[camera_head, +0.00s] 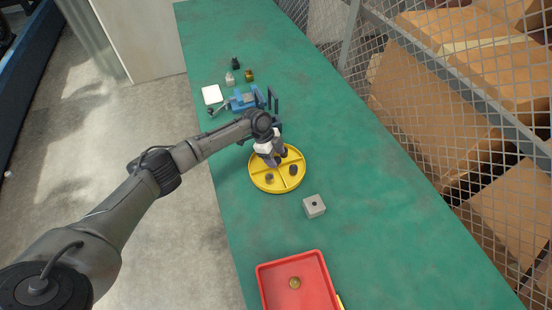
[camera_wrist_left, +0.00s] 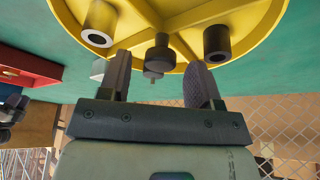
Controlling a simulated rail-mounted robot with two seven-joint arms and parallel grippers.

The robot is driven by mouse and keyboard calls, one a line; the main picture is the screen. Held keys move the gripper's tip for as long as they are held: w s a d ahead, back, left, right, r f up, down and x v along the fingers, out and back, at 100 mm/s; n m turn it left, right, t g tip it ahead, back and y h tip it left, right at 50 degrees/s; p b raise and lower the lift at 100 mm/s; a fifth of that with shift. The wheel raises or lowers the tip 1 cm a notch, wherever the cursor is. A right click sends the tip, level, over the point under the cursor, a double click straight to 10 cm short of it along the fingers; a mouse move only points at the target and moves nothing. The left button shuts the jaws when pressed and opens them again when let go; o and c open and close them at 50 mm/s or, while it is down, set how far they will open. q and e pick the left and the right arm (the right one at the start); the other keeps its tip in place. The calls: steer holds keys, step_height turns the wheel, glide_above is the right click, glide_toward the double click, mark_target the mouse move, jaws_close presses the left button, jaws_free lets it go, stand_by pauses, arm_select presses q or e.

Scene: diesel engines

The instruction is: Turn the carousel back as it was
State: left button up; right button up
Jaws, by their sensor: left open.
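The carousel is a round yellow tray (camera_head: 262,185) with raised dividers, lying on the green bench. Small dark cylinders sit in its compartments, one of them at the right (camera_head: 293,170). My left gripper (camera_head: 273,160) is over the far part of the carousel and hides some of it. In the left wrist view the carousel (camera_wrist_left: 255,25) fills the top, with hollow cylinders (camera_wrist_left: 97,38) (camera_wrist_left: 216,42) in it. My open left gripper (camera_wrist_left: 160,85) has its fingers spread, with a dark knob-like post (camera_wrist_left: 158,52) showing between and beyond them. Contact cannot be told.
A grey block with a hole (camera_head: 314,206) stands right of the carousel. A red tray (camera_head: 262,285) holding a small brass-coloured part (camera_head: 294,283) is nearer. A blue vise (camera_head: 245,99), a white plate (camera_head: 211,94) and small blocks (camera_head: 249,75) are behind. A mesh fence (camera_head: 450,90) runs along the right.

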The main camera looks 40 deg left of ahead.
arm_select(q)
steer(key=shift+d+f, duration=0.2)
steer(key=shift+f, duration=0.25)
steer(key=shift+w, duration=0.1)
jaws_close()
